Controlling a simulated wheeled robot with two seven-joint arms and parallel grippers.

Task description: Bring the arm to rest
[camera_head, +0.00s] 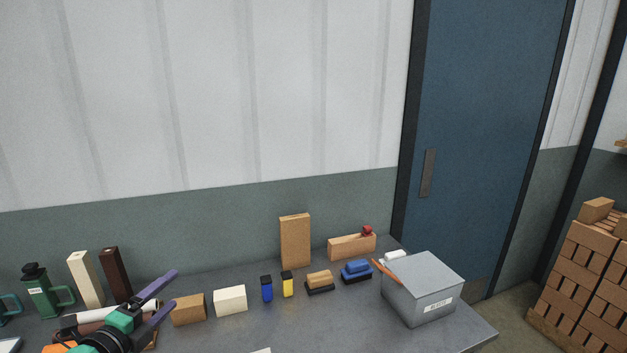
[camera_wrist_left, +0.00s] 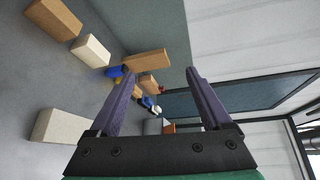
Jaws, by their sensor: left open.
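My left gripper (camera_head: 160,297) comes in at the lower left of the head view, above the left part of the grey table (camera_head: 290,328). Its two purple fingers are spread apart and point to the right. In the left wrist view the fingers (camera_wrist_left: 165,95) frame only background, with nothing between them. A tan brick (camera_head: 189,309) and a cream brick (camera_head: 230,300) stand to the right of the fingertips in the head view. My right gripper is not in either view.
A grey lidded box (camera_head: 422,290) stands at the table's right end. A tall tan brick (camera_head: 295,241), blue and yellow small items and brushes stand along the back. A green flask (camera_head: 40,292) and two tall blocks stand at left. A brick pallet (camera_head: 585,270) is beyond the table.

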